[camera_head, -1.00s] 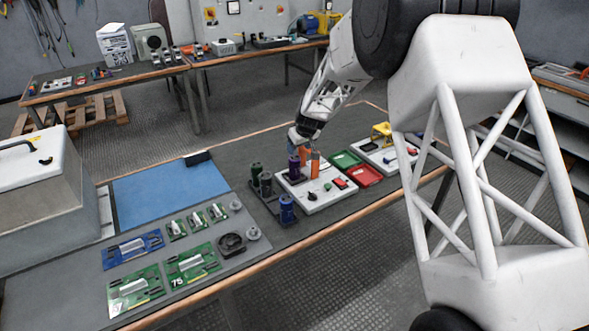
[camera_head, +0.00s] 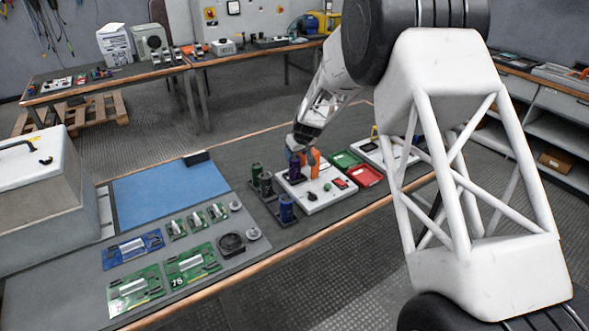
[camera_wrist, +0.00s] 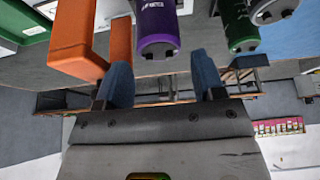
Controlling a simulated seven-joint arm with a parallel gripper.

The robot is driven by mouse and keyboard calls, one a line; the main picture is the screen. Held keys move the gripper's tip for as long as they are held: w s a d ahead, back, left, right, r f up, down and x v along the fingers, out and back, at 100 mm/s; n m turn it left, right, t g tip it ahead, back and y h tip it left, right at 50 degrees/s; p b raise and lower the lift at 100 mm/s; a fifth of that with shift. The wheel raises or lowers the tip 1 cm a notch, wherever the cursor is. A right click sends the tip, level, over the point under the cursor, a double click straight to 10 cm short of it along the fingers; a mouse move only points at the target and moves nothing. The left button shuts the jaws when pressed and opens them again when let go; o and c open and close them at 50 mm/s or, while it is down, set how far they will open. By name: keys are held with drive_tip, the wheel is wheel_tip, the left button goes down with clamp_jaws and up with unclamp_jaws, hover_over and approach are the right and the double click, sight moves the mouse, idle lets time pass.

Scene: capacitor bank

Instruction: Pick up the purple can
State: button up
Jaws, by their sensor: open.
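The purple can (camera_head: 294,171) stands upright at the back left of a white board on the workbench, partly behind my gripper. In the wrist view the purple can (camera_wrist: 157,28) lies just beyond the fingertips and in line with the gap between them. My gripper (camera_wrist: 161,72) is open with its two blue fingers apart, and nothing is held between them. In the head view my gripper (camera_head: 298,149) is at the can's top, its fingertips partly hidden. I cannot tell whether a finger touches the can.
An orange bracket (camera_head: 314,159) stands close to the right of the can; it looms beside the left finger in the wrist view (camera_wrist: 82,50). A green can (camera_head: 257,170), a grey can (camera_head: 266,184) and a blue can (camera_head: 286,207) stand to the left. Green and red trays (camera_head: 366,176) lie right.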

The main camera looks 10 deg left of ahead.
sight(294, 157)
drive_tip(key=shift+x, duration=1.75)
drive_tip(key=shift+c, duration=0.2)
drive_tip(key=c, duration=1.1)
drive_tip(key=shift+r, duration=0.15)
drive_tip(key=shift+r, duration=1.45)
drive_tip(key=shift+s+d+r, duration=0.1)
drive_tip(key=shift+s+r, duration=0.05)
drive_tip(key=shift+r, duration=0.1)
drive_tip(key=s+d, duration=0.3)
drive_tip(key=s, duration=0.4)
drive_tip(key=s+d+r, duration=0.1)
drive_tip(key=s+d, duration=0.2)
drive_tip(key=s, duration=0.4)
drive_tip(key=shift+s+r, duration=0.15)
drive_tip(key=shift+r, duration=0.05)
